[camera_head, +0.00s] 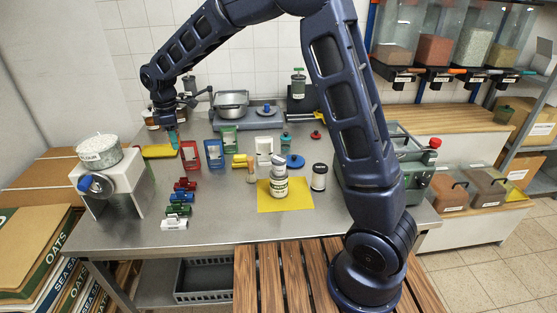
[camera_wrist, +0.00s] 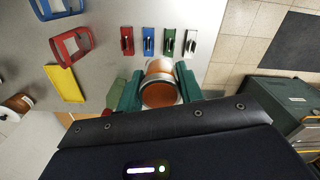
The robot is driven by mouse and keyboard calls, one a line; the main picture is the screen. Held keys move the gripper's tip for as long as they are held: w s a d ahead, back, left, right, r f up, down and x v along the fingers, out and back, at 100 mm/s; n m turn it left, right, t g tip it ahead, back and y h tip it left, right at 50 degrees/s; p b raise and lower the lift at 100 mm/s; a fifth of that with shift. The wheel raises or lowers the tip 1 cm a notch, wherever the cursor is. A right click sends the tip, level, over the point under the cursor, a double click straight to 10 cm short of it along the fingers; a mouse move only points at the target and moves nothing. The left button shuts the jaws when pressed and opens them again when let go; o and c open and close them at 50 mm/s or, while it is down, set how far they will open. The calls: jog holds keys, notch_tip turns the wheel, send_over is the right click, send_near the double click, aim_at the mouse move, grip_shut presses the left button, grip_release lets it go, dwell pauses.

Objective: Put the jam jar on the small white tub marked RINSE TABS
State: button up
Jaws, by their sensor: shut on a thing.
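My gripper (camera_head: 172,138) is at the back left of the steel table, above the table near a yellow tray. In the wrist view its green fingers (camera_wrist: 160,88) are shut on the jam jar (camera_wrist: 161,92), a round jar with orange-brown contents and a pale rim. In the head view the jar is hardly distinguishable between the fingers. A white tub-like container (camera_head: 279,188) with a label and a grey top stands on a yellow mat (camera_head: 300,206). A smaller white container (camera_head: 319,178) with a dark top stands to its right. I cannot read RINSE TABS on either.
Red (camera_head: 189,155) and blue (camera_head: 213,153) frames and a row of coloured clips (camera_head: 180,197) lie near my gripper. A white stand (camera_head: 119,183) with a tub (camera_head: 99,151) is at the left. The table's front middle is clear.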

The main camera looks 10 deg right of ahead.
jog(key=w+d+r+m, duration=0.2)
jog(key=w+d+r, duration=0.1)
jog(key=d, duration=0.7)
jog(key=w+d+r+m, duration=0.2)
jog(key=d+r, duration=0.1)
jog(key=d, duration=0.6)
notch_tip(320, 180, up, 3)
jog(key=m, duration=0.3)
send_over(279, 159)
notch_tip(279, 159, down, 19)
jog(key=shift+f, duration=0.15)
jog(key=o, duration=1)
